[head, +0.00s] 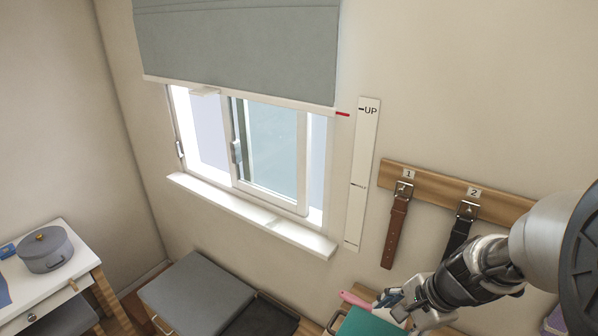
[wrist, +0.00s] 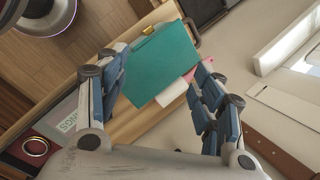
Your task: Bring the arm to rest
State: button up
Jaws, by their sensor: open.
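My gripper (head: 396,308) is at the lower right of the head view, at the end of my arm, which comes in from the right edge. In the wrist view my gripper (wrist: 162,62) has its two blue-padded fingers spread wide apart, with nothing held between them. Beyond the fingers, a teal flat item (wrist: 152,66) lies on a wooden surface. It also shows in the head view (head: 368,324), partly hidden by the gripper. I cannot tell the exact gap between the fingers and it.
A pink-handled item (head: 354,299) lies by the gripper. A brown belt (head: 396,230) and a black belt (head: 459,238) hang from a wooden rail (head: 430,185). A window (head: 265,150) with a grey blind (head: 240,50) is left. A grey pot (head: 45,250) stands on a white table.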

jog(key=s+a+r+n+t+h+b, duration=0.1)
jog(key=s+a+r+n, duration=0.1)
jog(key=s+r+n, duration=0.3)
jog(key=s+a+r+n+h+b, duration=0.2)
jog(key=s+r+n, duration=0.3)
jog(key=s+n, duration=0.5)
jog(key=shift+s+a+r+n+t, duration=0.4)
jog(key=shift+s+a, duration=0.25)
jog(key=shift+a, duration=0.05)
